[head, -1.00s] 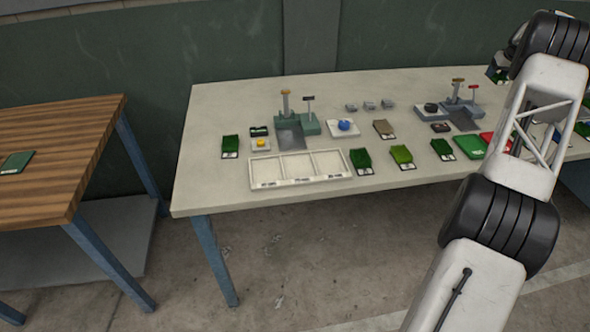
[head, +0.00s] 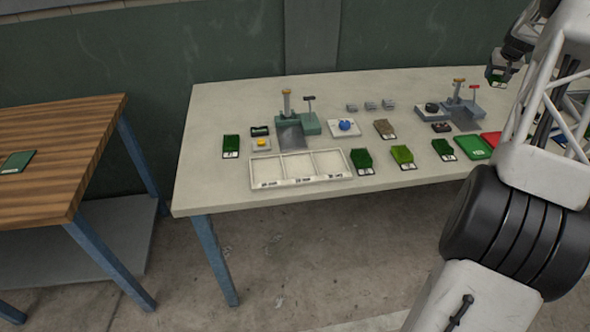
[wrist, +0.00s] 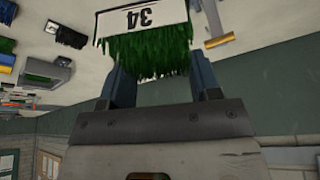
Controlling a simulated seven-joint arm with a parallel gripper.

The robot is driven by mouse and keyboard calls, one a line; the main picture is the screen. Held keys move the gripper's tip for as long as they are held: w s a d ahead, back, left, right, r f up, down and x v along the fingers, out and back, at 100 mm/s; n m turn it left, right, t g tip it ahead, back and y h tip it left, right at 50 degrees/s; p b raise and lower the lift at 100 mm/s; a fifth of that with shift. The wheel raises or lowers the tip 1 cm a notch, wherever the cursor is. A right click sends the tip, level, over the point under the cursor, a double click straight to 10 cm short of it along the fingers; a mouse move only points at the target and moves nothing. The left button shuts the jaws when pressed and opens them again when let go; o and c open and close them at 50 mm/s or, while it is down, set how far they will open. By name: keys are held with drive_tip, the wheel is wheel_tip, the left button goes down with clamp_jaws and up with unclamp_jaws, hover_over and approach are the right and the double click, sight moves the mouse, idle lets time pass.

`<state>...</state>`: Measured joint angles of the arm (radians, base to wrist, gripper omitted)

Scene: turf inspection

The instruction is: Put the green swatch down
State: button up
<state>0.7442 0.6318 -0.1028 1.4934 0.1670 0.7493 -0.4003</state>
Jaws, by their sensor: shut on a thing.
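My gripper (head: 501,72) is at the far right of the bench in the head view, partly behind my arm. It is shut on a green swatch (wrist: 150,48) of grass-like pile with a white label reading 34. In the wrist view the swatch sits between the two fingers (wrist: 162,72). A little of its green also shows in the head view (head: 495,81). Other green swatches lie on the bench: a dark one at the left (head: 231,144), one right of the tray (head: 361,159), a lighter one (head: 402,155) and another dark one (head: 443,148).
A white three-compartment tray (head: 251,173) lies empty at the bench's front. Two small stands (head: 310,124) (head: 471,108) are behind. A blue item on a white plate (head: 344,127), a brown swatch (head: 384,128) and a green tray (head: 473,148) are nearby. A wooden table (head: 70,150) stands left.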

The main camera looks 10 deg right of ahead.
drive_tip(key=s+a+n, duration=0.1)
drive_tip(key=s+a, duration=0.3)
drive_tip(key=a, duration=0.6)
drive_tip(key=s+a+n, duration=0.1)
drive_tip(key=s+a, duration=0.4)
drive_tip(key=a, duration=0.4)
drive_tip(key=s+a+f+n+g+y, duration=0.2)
drive_tip(key=a+n, duration=0.7)
drive_tip(key=a, duration=0.8)
drive_tip(key=s+a+f+n+g+y, duration=0.1)
drive_tip(key=s+a+f+n, duration=0.4)
drive_tip(key=a, duration=1.2)
drive_tip(key=s+a+f+n+g+y, duration=0.2)
drive_tip(key=s+a+f+n+g, duration=0.1)
drive_tip(key=a+n, duration=1.1)
drive_tip(key=shift+s+a+f+g+y, duration=0.1)
drive_tip(key=shift+a+f+g+y, duration=0.15)
drive_tip(key=shift+a, duration=0.45)
drive_tip(key=shift+s+a+f+g+y, duration=0.15)
drive_tip(key=shift+a+f, duration=0.15)
drive_tip(key=shift+a, duration=0.4)
drive_tip(key=s+a+f+n+g+h, duration=0.1)
drive_tip(key=s+a+n+h, duration=0.3)
drive_tip(key=s+a+n, duration=0.6)
drive_tip(key=shift+a+f+n+g, duration=0.3)
drive_tip(key=shift+a+f+n, duration=0.2)
drive_tip(key=shift+a+f, duration=0.2)
drive_tip(key=shift+w, duration=0.15)
